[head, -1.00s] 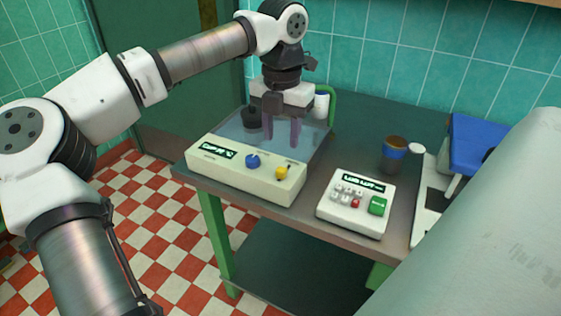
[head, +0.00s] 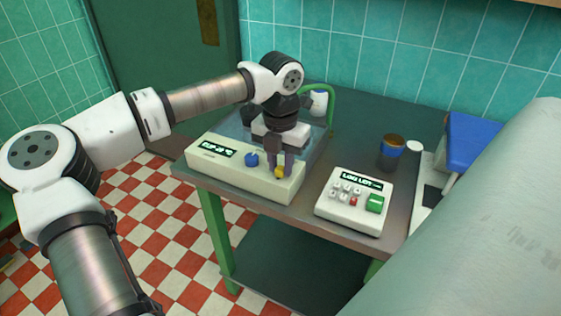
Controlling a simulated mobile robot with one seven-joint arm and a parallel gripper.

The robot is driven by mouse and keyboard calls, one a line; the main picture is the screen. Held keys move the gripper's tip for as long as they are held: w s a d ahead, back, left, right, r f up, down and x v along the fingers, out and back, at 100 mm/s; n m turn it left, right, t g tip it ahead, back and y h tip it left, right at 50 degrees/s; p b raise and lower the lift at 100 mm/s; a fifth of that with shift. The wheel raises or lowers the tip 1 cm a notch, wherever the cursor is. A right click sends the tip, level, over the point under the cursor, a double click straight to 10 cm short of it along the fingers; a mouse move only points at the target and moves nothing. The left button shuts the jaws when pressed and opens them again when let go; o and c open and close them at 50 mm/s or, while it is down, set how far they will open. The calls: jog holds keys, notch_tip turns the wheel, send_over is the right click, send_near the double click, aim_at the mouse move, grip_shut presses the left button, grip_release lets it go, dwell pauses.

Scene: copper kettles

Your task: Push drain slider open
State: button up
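The cream machine (head: 215,166) stands on the left of the table. Its front panel has a dark display, a blue knob (head: 251,160) and a yellow slider knob (head: 280,173). I take the yellow knob to be the drain slider; its label is too small to read. My gripper (head: 279,173) points down over the panel, with its fingertips at the yellow knob. The fingers hide part of the knob, and I cannot tell whether they touch or grip it.
A white keypad box (head: 338,213) with a green button stands to the right of the machine. A blue-banded jar (head: 391,152) stands behind it. A green hose (head: 326,91) and a white container (head: 318,103) are at the back. Bare tabletop (head: 360,125) lies between them.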

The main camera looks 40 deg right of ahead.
grip_shut()
jog(key=shift+d, duration=0.1)
jog(key=shift+w+d+r, duration=0.1)
jog(key=shift+w+d, duration=0.25)
jog(key=shift+d, duration=0.4)
jog(key=shift+w+d, duration=0.35)
jog(key=shift+d, duration=0.35)
jog(key=shift+o, duration=2.3)
grip_release()
jog(key=shift+d, duration=0.1)
notch_tip(320, 180, up, 14)
jog(key=b, duration=0.1)
jog(key=shift+b, duration=0.35)
